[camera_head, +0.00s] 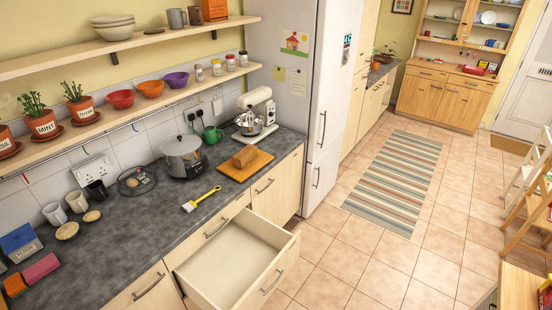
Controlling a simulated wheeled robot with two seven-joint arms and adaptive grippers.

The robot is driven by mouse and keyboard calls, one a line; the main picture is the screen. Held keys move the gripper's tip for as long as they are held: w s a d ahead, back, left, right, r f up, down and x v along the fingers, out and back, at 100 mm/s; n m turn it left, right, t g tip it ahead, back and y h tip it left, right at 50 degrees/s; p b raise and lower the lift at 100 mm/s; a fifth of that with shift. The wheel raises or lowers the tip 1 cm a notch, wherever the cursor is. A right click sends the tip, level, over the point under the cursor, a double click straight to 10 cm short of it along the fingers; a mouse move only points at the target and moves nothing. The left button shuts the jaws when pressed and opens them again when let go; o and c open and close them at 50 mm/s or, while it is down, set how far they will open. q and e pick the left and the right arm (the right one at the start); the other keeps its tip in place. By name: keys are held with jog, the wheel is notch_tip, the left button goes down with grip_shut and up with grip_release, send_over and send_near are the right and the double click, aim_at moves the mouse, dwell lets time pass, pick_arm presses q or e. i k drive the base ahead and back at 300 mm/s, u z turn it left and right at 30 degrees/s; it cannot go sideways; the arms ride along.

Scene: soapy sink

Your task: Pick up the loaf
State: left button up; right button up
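The loaf (245,157) is brown and block-shaped. It lies on an orange-brown cutting board (236,174) on the dark grey counter, near the counter's far right end. Nothing covers the loaf from this view. Neither of my grippers shows in the head view.
An open, empty drawer (233,262) juts out below the counter in front of the board. A white stand mixer (255,110), a grey slow cooker (184,155), a green mug (213,134) and a yellow brush (202,199) stand or lie around the board. The tiled floor is mostly clear beyond the drawer.

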aim_at(243, 159)
jog(key=z, duration=1.15)
jog(key=i, duration=5.1)
jog(key=u, duration=4.5)
jog(key=i, duration=1.7)
jog(key=u, duration=0.05)
